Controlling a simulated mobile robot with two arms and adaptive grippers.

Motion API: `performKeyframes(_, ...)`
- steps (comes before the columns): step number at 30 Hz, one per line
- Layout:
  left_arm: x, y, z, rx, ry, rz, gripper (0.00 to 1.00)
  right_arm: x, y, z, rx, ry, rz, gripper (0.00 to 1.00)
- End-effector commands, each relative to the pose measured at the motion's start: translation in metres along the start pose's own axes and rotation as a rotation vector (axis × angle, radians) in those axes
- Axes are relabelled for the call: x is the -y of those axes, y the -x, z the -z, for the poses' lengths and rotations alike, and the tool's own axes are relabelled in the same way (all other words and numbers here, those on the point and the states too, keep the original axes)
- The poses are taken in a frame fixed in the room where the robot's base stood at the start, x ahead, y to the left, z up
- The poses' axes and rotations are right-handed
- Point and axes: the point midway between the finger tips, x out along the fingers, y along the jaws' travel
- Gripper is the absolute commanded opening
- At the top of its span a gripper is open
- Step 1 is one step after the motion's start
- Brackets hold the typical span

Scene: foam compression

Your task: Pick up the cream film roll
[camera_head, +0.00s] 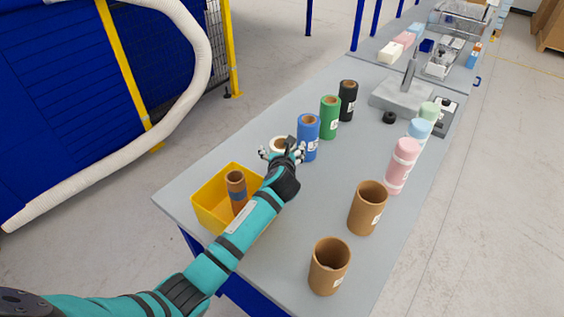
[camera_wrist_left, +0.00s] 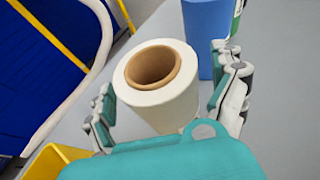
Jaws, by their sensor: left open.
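The cream film roll (camera_head: 277,144) stands upright on the grey table, left of the blue roll, and is partly hidden behind my left gripper in the head view. In the left wrist view the cream film roll (camera_wrist_left: 148,104) shows its brown core from above. My left gripper (camera_head: 281,153) is open, with one finger on each side of the roll. In the left wrist view my left gripper (camera_wrist_left: 170,98) has a visible gap between the right finger and the roll; the left finger is close to it, and I cannot tell whether it touches. My right gripper does not show.
A blue roll (camera_head: 308,138) stands close to the right, then green (camera_head: 329,118) and black (camera_head: 347,101) rolls. A yellow bin (camera_head: 213,207) holding a brown roll (camera_head: 236,185) sits under my left arm. Brown tubes (camera_head: 367,209) and a pink roll (camera_head: 402,166) line the right edge.

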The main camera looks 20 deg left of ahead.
Motion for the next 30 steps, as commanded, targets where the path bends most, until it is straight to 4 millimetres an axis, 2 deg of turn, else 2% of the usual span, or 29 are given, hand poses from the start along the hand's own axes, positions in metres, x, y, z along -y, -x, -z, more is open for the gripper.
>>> performKeyframes(2, 0.0, 0.0, 0.0, 0.0, 0.0, 0.0, 0.88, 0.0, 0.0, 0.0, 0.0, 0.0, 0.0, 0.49)
performKeyframes(20, 0.0, 0.0, 0.001, -0.001, 0.0, 0.0, 0.1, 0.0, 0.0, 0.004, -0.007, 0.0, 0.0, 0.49)
performKeyframes(27, 0.0, 0.001, -0.003, 0.003, 0.001, 0.001, 0.09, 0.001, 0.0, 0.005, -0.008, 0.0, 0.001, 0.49)
performKeyframes(30, 0.0, 0.004, -0.011, 0.006, 0.003, 0.001, 0.09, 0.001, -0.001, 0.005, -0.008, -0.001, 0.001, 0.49)
